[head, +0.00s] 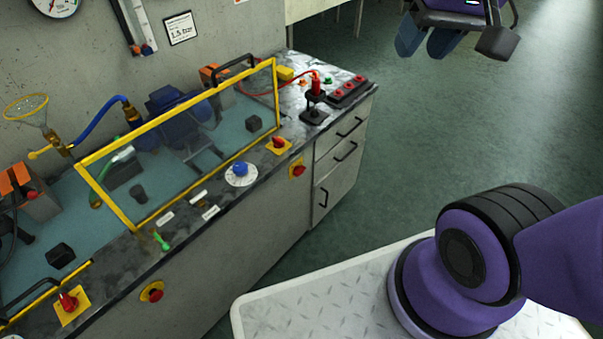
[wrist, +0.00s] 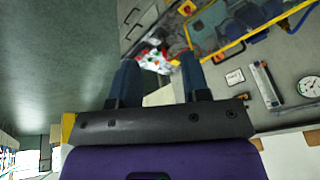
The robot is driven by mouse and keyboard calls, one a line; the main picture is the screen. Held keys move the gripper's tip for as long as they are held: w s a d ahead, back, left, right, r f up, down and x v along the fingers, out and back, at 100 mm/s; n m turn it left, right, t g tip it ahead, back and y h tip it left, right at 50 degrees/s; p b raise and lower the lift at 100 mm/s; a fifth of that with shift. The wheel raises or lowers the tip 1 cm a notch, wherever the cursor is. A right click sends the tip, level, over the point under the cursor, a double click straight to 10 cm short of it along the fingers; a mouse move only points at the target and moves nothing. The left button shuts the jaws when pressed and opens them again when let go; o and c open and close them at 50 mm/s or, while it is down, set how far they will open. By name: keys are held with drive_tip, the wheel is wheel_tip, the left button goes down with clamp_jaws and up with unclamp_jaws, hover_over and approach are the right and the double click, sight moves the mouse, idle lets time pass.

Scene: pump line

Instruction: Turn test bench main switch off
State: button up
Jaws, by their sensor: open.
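The test bench (head: 225,235) runs along the wall at the left of the head view. Red-on-yellow rotary switches show on its top at the right (head: 278,146) and at the lower left (head: 70,302). Two more red-and-yellow controls sit on its front face, at the right (head: 297,169) and at the lower left (head: 152,291). I cannot tell which one is the main switch; no label is readable. My gripper (head: 428,42) is open and empty, high at the top, right of the bench and apart from it. Its two blue fingers also show in the wrist view (wrist: 158,62).
A yellow-framed clear guard (head: 180,140) stands over the bench's middle. A blue knob (head: 240,168), a green lever (head: 161,241) and a black stand with a red top (head: 315,90) are on the bench top. The green floor (head: 440,130) to the right is clear.

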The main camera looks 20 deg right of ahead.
sight(302, 173)
drive_tip(key=w+a+f+m+g+y, duration=0.2)
drive_tip(key=w+f+m+y, duration=0.5)
drive_tip(key=w+f+m, duration=0.45)
drive_tip(key=w+a+f+m+g+y, duration=0.25)
drive_tip(key=w+f+m+y, duration=0.5)
drive_tip(key=w+f, duration=0.6)
drive_tip(key=w+d+f+m+t, duration=0.2)
drive_tip(key=f+m+t, duration=0.4)
drive_tip(key=f, duration=0.4)
drive_tip(key=w+d+f+m+t, duration=0.15)
drive_tip(key=f+m+t, duration=0.25)
drive_tip(key=f+m, duration=0.5)
drive_tip(key=s+d+f+m+t+h, duration=0.1)
drive_tip(key=s+f+m+t+h, duration=0.15)
drive_tip(key=f+m, duration=0.5)
drive_tip(key=s+d+f+m+t+h, duration=0.1)
drive_tip(key=f+m+t+h, duration=0.35)
drive_tip(key=f, duration=0.65)
drive_tip(key=shift+m+g+y, duration=0.3)
drive_tip(key=shift+g+y, duration=0.05)
drive_tip(key=x, duration=1.1)
drive_tip(key=shift+s+a+r, duration=0.1)
drive_tip(key=shift+a+r, duration=0.05)
drive_tip(key=shift+c, duration=0.4)
